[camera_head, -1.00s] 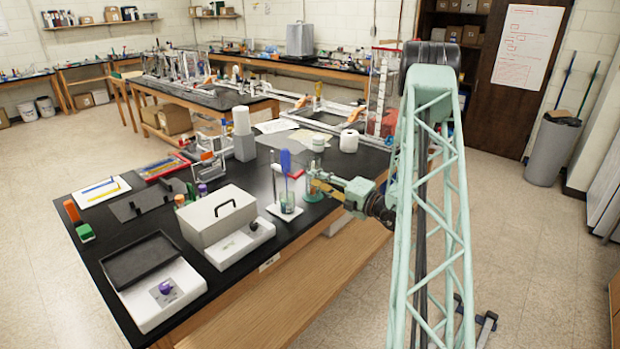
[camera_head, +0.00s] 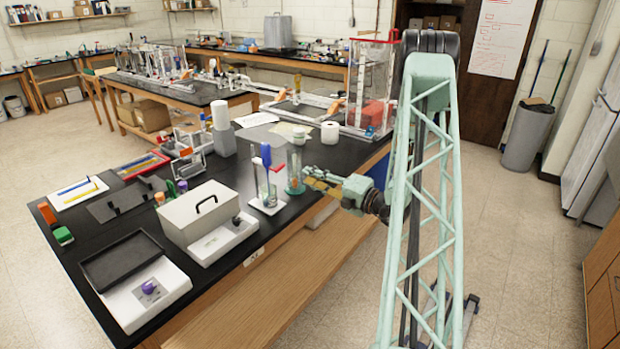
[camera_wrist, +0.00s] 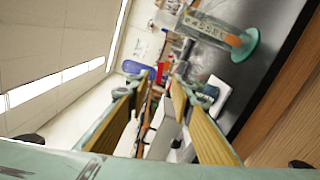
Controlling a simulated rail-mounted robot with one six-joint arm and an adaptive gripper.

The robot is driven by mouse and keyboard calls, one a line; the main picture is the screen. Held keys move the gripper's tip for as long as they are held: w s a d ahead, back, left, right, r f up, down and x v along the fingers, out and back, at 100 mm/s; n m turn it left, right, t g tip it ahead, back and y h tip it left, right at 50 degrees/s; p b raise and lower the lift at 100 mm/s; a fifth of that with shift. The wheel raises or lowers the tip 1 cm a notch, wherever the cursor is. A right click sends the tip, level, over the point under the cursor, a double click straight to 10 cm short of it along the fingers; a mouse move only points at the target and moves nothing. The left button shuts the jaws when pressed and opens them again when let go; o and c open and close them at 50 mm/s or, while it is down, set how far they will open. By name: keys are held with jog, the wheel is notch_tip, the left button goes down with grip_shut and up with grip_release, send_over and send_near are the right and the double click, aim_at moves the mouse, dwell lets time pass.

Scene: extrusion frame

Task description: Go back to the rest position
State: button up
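My gripper (camera_head: 308,177) is over the right edge of the black bench in the head view, beside a clear cylinder with a green base (camera_head: 294,186). In the wrist view its two yellow fingers (camera_wrist: 160,88) stand apart with nothing held between them; the bench lies beyond. The cylinder also shows in the wrist view (camera_wrist: 205,28), tilted by the camera angle, to the right of the fingers. In the head view I cannot tell if the fingertips touch it. My green lattice arm runs down the right side of the head view.
A white stand with a beaker and blue and red tools (camera_head: 268,200) is left of the cylinder. A grey-white box (camera_head: 200,215) and a flat scale (camera_head: 140,285) lie nearer the front. A white roll (camera_head: 329,132) stands behind. The floor (camera_head: 525,250) on the right is clear.

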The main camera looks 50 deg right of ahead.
dwell(0.4)
jog(key=w+a+r+n+g+y, duration=0.1)
jog(key=w+a+r+n+y, duration=0.15)
jog(key=a, duration=0.35)
jog(key=w+a+r+n+y, duration=0.1)
jog(key=a+r+n+y, duration=0.1)
jog(key=a+r+n, duration=0.3)
jog(key=s+a+r+n+g+y+b, duration=0.1)
jog(key=s+a+r+n+g+y, duration=0.2)
jog(key=a, duration=0.7)
jog(key=s+a+r+n+g+y+b, duration=0.1)
jog(key=a+r+n+g, duration=0.2)
jog(key=a+n, duration=0.55)
jog(key=s+a+r+n+g+y+b, duration=0.1)
jog(key=s+a+r+g+y, duration=0.15)
jog(key=a, duration=1.05)
jog(key=s+a+r+n+g+h+b, duration=0.25)
jog(key=s+a+n+g, duration=0.45)
jog(key=s+a+n, duration=0.55)
jog(key=s+d+r+n+t+h+b, duration=0.1)
jog(key=s+n+t+h+b, duration=0.1)
jog(key=s+n+h, duration=0.8)
jog(key=s+n+b, duration=0.1)
jog(key=s+n, duration=0.7)
jog(key=s, duration=0.5)
jog(key=shift+s, duration=0.4)
